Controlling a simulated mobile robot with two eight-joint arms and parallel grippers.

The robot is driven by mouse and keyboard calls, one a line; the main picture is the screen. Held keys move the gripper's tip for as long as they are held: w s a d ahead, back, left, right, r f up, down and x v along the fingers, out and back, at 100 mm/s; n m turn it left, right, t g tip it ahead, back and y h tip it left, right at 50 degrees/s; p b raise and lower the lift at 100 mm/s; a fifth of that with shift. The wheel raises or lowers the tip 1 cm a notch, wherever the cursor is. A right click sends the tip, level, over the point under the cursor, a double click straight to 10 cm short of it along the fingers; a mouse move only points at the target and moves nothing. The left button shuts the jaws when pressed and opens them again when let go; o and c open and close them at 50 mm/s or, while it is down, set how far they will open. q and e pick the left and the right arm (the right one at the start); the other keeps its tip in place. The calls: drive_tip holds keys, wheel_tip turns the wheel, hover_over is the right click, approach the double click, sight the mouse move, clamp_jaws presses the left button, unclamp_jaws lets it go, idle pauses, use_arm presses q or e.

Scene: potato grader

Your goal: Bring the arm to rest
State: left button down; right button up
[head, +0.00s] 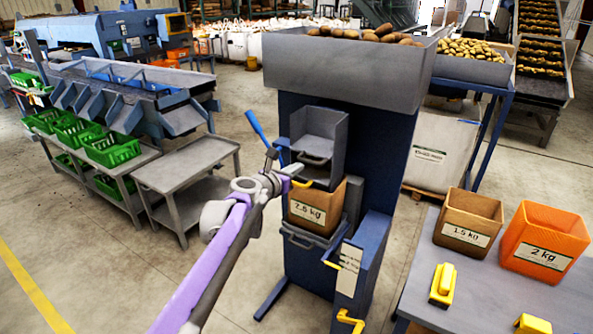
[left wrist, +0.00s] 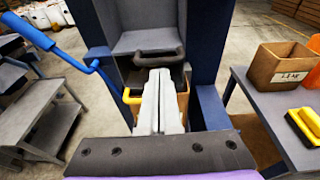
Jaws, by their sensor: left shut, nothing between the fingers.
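My left arm reaches in from the lower left in the head view, and its gripper (head: 287,175) is in front of the blue potato grader (head: 383,160). The gripper is shut and empty, just left of the grader's grey chute box (head: 322,131). In the left wrist view the shut fingers (left wrist: 160,100) point at the grader's front, below a dark handle (left wrist: 158,58). A brown 2.5 kg box (head: 328,212) stands in the grader under the chute, partly hidden in the left wrist view by the fingers. My right gripper is not in view.
A blue lever (head: 256,128) sticks out left of the grader, close to the gripper. At right a grey table (head: 480,290) holds a brown 1.5 kg box (head: 468,222), an orange 2 kg crate (head: 543,240) and a yellow tool (head: 443,285). A grey cart (head: 185,165) stands left; floor between is clear.

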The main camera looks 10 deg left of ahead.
use_arm(q)
drive_tip(key=v, duration=0.9)
drive_tip(key=s+d+f+m+g+p, duration=0.1)
drive_tip(key=s+d+f+m+g, duration=0.25)
drive_tip(key=s+m, duration=0.45)
drive_tip(key=s+d+f+m+g, duration=0.2)
drive_tip(key=s+f+m, duration=0.3)
drive_tip(key=s+m, duration=0.3)
drive_tip(key=s+a+f+m+g+y+p, duration=0.1)
drive_tip(key=s+a+f+m+g+y, duration=0.1)
drive_tip(key=s+f+m, duration=0.4)
drive_tip(key=s+a+f+m+g+y, duration=0.2)
drive_tip(key=s+a+f+m+y, duration=0.1)
drive_tip(key=s+f+m, duration=0.4)
drive_tip(key=s+a+m, duration=0.1)
drive_tip(key=s+m, duration=0.2)
drive_tip(key=s, duration=0.4)
drive_tip(key=shift+a+p, duration=0.25)
drive_tip(key=shift+p, duration=0.1)
